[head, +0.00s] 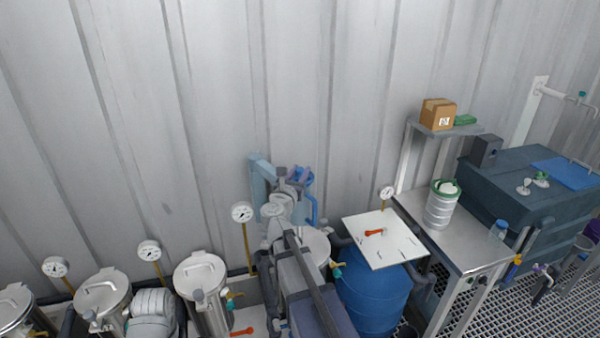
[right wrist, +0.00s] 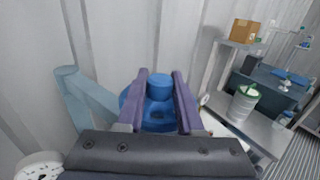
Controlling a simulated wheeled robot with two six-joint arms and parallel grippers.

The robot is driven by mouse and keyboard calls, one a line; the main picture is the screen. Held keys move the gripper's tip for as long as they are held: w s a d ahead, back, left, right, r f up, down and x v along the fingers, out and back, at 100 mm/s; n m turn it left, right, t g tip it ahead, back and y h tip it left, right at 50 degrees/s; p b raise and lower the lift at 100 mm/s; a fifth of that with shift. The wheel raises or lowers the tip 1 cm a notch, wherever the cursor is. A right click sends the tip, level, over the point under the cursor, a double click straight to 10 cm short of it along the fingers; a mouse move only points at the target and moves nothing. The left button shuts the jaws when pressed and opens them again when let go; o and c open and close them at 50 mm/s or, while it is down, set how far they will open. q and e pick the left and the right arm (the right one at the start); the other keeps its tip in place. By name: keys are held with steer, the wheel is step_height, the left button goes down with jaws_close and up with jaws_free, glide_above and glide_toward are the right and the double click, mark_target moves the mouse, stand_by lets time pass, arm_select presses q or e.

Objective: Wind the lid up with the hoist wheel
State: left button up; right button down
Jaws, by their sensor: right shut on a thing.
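The blue hoist wheel (head: 310,207) is on a pale blue hoist frame (head: 257,170) in front of the wall. In the right wrist view the wheel (right wrist: 133,107) shows with a round blue knob (right wrist: 159,86) standing up from it. My right gripper (head: 299,174) has its two purple fingers on either side of the knob and is shut on it. Below the wheel is a pale round lid (head: 317,246), partly hidden by my right arm. I cannot tell whether it is raised off its vessel. My left gripper is not in view.
Metal vessels with lids (head: 199,270) and dial gauges (head: 242,212) stand to the left. To the right are a blue barrel (head: 372,300) under a white board (head: 366,252), and a steel table (head: 465,236) bearing a keg (head: 439,210). Corrugated wall (head: 220,90) closes the back.

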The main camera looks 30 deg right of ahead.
steer(key=shift+s, duration=0.1)
stand_by(0.3)
